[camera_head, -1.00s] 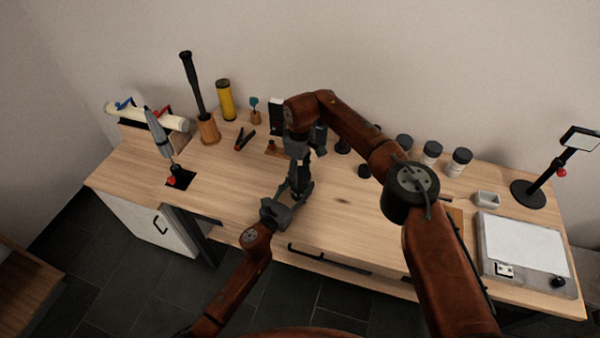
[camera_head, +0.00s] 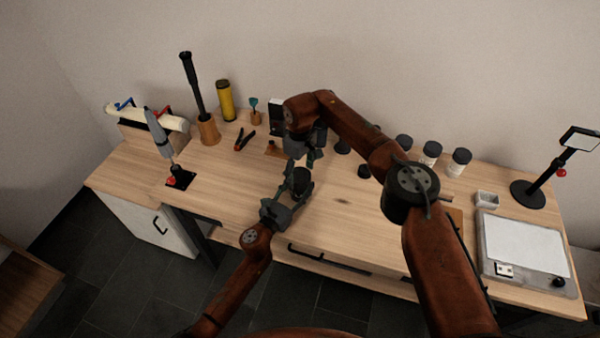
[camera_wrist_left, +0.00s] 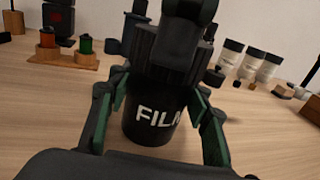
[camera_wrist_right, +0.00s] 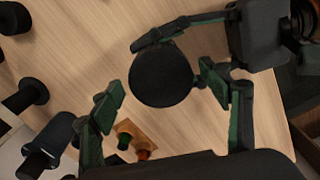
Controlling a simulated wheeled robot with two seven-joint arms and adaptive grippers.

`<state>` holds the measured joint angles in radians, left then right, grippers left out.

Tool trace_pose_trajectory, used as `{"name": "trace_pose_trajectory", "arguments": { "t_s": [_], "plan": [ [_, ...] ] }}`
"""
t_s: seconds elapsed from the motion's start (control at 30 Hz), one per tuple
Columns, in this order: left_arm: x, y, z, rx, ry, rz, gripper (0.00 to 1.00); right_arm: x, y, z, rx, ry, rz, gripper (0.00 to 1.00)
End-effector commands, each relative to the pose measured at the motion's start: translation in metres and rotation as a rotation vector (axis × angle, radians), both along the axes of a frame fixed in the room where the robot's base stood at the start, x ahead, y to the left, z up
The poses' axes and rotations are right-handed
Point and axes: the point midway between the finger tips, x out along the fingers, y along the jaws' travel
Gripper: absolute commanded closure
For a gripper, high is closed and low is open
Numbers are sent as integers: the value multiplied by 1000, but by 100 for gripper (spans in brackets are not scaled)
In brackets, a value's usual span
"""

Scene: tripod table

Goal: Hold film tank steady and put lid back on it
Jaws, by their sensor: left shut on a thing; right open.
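The black film tank (camera_wrist_left: 150,128), with white lettering, stands upright on the table between the fingers of my left gripper (camera_head: 297,192), which is shut on it. The ribbed black lid (camera_wrist_left: 148,60) sits on top of the tank; I cannot tell whether it is fully seated. The lid's round top (camera_wrist_right: 163,74) shows in the right wrist view, and the tank's dark top (camera_head: 301,176) in the head view. My right gripper (camera_head: 302,162) is open just above the lid, fingers apart from it. In the left wrist view a dark right-gripper part covers some of the lid.
Small red and green pieces on a wooden block (camera_wrist_left: 62,58) stand behind the tank. Several dark-capped jars (camera_head: 431,153) stand at the back right. A lightbox (camera_head: 525,245) lies at the right. The table right of the tank is mostly clear.

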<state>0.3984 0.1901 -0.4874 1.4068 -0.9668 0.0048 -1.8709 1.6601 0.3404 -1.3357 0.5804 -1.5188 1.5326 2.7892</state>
Motion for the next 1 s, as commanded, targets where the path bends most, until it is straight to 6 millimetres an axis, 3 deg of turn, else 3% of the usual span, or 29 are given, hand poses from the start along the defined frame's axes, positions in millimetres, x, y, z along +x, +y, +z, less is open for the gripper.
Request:
{"name": "trace_pose_trajectory", "arguments": {
  "t_s": [0.4,0.67,1.0],
  "plan": [
    [0,0,0,0,0,1,100,0,0,41,0,0,1,30],
    [0,0,0,0,0,1,100,0,0,45,0,1,1,30],
    [0,0,0,0,0,1,100,0,0,44,0,1,1,9]
  ]
}}
